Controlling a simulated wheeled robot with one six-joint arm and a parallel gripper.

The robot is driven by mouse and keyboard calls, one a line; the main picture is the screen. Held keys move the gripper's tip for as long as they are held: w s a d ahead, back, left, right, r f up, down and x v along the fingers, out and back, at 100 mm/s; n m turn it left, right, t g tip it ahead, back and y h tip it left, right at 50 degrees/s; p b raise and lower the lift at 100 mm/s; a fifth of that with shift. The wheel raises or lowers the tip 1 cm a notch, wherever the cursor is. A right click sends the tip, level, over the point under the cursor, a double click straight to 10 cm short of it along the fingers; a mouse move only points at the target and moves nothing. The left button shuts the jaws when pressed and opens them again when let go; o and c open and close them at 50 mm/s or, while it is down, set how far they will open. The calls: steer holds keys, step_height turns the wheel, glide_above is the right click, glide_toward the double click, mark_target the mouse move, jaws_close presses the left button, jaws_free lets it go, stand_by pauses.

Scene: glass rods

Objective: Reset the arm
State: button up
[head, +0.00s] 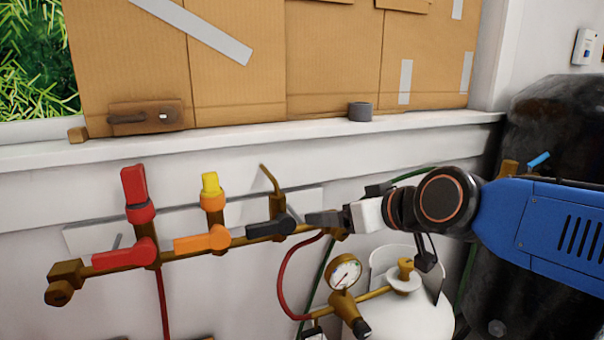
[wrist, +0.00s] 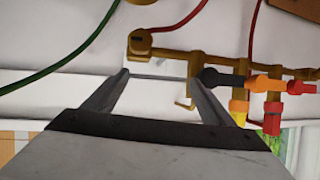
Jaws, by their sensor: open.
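My blue arm reaches in from the right in the head view. My gripper (head: 318,218) is at the right end of the brass pipe manifold (head: 190,250), near the black valve handle (head: 268,229). In the wrist view my gripper (wrist: 162,88) shows two grey fingers spread apart with nothing between them. The manifold (wrist: 205,62) runs off to the right beyond the fingertips. I cannot tell whether a finger touches the brass pipe.
Red (head: 124,254) and orange (head: 202,242) valve handles stand left of the black one. A white gas tank (head: 410,310) with a pressure gauge (head: 344,272) sits below the arm. Red and green hoses hang nearby.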

steer(key=s+d+f+m+g+h, duration=0.3)
steer(key=s+d+f, duration=0.5)
steer(key=d+f, duration=0.1)
steer(key=s+d+f+m+g+h, duration=0.2)
steer(key=s+d+f+h, duration=0.1)
steer(key=s+d+f, duration=0.6)
steer(key=d+f, duration=0.1)
steer(key=d, duration=0.2)
steer(key=shift+d+f+m+g+h, duration=0.15)
steer(key=shift+d+m+g+h, duration=0.15)
steer(key=shift+m+g+h, duration=0.1)
steer(key=shift+w, duration=0.1)
steer(key=shift+c, duration=0.6)
stand_by(0.5)
